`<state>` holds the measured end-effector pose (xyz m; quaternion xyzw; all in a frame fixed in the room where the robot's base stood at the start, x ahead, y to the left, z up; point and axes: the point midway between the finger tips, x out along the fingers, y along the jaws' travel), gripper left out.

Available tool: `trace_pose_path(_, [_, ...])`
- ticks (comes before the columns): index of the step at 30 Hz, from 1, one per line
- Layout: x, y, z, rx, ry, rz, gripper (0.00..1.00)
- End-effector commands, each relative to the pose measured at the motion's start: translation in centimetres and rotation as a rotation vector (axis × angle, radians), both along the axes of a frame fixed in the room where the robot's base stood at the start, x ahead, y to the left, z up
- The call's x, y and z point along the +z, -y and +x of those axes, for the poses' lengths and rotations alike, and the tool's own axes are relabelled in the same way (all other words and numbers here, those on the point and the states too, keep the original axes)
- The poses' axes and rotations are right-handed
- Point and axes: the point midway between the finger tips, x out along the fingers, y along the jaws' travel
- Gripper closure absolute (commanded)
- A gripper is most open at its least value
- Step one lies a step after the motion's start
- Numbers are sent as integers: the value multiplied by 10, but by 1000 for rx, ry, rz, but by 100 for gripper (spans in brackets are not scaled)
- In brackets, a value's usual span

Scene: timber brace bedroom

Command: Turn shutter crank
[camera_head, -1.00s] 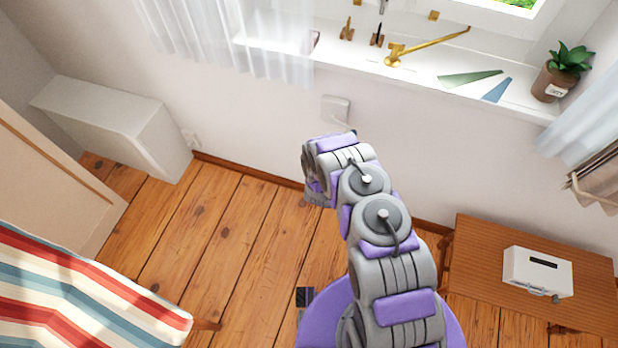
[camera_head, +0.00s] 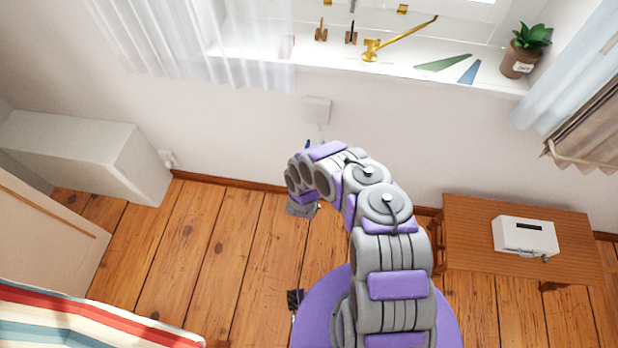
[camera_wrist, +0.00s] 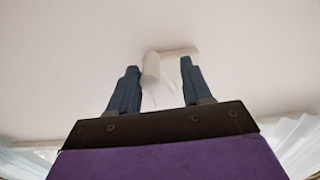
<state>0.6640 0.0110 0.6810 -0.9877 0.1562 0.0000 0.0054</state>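A small white wall box (camera_head: 317,109) sits below the window sill, with a thin pale part hanging from it; it looks like the shutter crank unit. In the wrist view a white fitting with a rounded part (camera_wrist: 172,66) shows between and beyond my fingers. My gripper (camera_wrist: 160,68) has two dark blue fingers spread apart. I cannot tell whether they touch the fitting. In the head view my arm hides most of the gripper; a bit of blue shows just under the wall box.
On the window sill (camera_head: 400,76) are a brass lever (camera_head: 398,40), green and blue flat triangles and a potted plant (camera_head: 525,48). A wooden table (camera_head: 465,225) with a white box (camera_head: 525,236) stands right. A white cabinet (camera_head: 85,150) and striped cloth (camera_head: 80,322) are left. Floor between is clear.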

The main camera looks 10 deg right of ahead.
Motion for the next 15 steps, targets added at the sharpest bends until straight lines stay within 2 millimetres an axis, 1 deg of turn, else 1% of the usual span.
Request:
trace_pose_path(1, [1, -4, -9, 4, -5, 0, 52])
trace_pose_path(3, [1, -6, -20, 3, -5, -2, 52])
trace_pose_path(11, [3, -18, -64, 1, 0, 2, 52])
trace_pose_path(15, [-1, -29, -88, 5, -5, 1, 52])
